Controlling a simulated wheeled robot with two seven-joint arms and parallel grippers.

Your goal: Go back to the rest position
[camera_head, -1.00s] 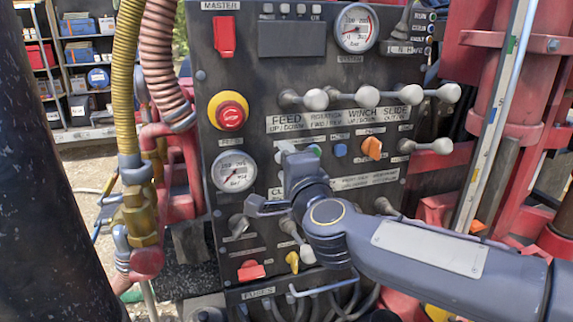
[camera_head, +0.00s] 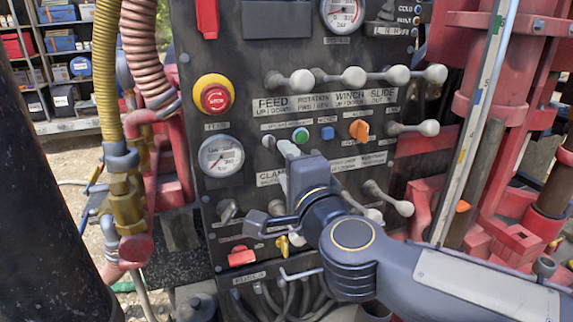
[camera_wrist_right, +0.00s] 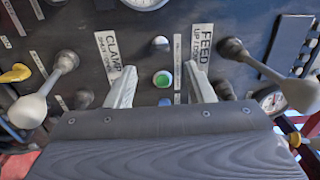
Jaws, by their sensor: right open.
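My right gripper (camera_head: 288,156) is in front of the lower middle of the dark control panel (camera_head: 210,60), its arm coming in from the lower right. In the right wrist view its two pale fingers (camera_wrist_right: 161,88) stand apart with nothing between them. A green button (camera_wrist_right: 163,79) shows beyond the gap, with the CLAMP label (camera_wrist_right: 109,52) and FEED label (camera_wrist_right: 200,50) on either side. I cannot tell whether the fingers touch the panel. My left gripper is not in view.
White-knobbed levers (camera_head: 354,76) stick out above the gripper, and more levers (camera_head: 403,207) stand to its right. A red emergency button (camera_head: 215,98) and gauge (camera_head: 221,156) are on the left. Hoses (camera_head: 106,70) hang further left. Red machine frame (camera_head: 492,90) stands at right.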

